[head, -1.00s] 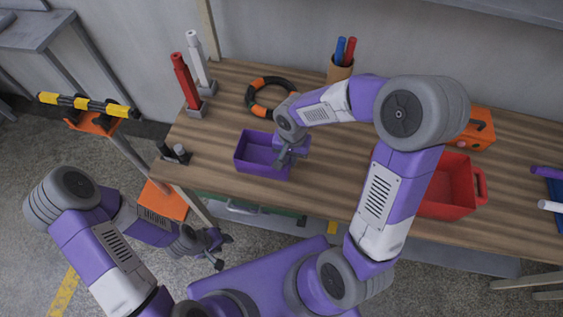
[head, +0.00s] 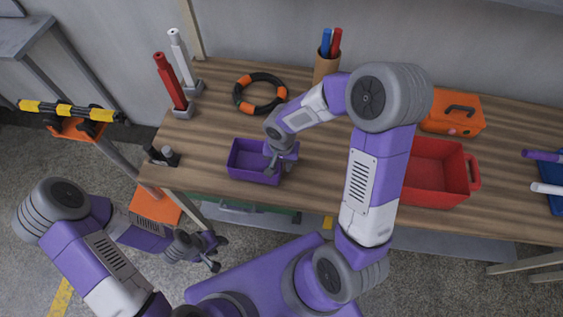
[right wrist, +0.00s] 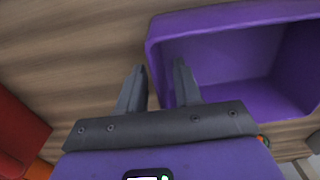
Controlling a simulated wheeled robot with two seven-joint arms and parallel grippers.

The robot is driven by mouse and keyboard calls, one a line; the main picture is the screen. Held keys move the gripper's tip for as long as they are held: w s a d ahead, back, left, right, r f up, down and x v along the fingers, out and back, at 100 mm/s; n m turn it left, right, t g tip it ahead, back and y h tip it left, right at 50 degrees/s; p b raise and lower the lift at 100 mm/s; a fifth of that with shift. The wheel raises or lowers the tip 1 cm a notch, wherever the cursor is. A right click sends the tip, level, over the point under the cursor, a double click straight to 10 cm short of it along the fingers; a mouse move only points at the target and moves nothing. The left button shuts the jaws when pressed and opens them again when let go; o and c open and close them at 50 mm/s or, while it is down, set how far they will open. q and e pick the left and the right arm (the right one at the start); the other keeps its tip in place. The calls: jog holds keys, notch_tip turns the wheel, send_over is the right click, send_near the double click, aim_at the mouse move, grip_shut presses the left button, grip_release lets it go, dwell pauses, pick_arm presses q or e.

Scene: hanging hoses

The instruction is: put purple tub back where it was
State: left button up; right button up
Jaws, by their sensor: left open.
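The purple tub (head: 240,166) is an open rectangular box upright on the wooden table, near its front edge left of centre. Its rim and inside also show in the right wrist view (right wrist: 230,55). My right gripper (head: 273,170) points down at the tub's right end. In the right wrist view its fingers (right wrist: 158,78) straddle a tub wall, one finger outside and one over the inside; whether they press on the wall is unclear. My left gripper (head: 217,254) is open and empty, low in front of the table.
A red crate (head: 436,160) and an orange toolbox (head: 454,112) stand right on the table (head: 330,190). A black-orange ring (head: 260,93) lies behind the tub, a pen cup (head: 326,66) at the back. Red and white posts (head: 170,80) stand back left. Table between tub and crate is clear.

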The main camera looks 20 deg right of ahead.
jog(key=shift+r, duration=0.1)
notch_tip(320, 180, up, 12)
jog(key=p, duration=0.3)
dwell(0.7)
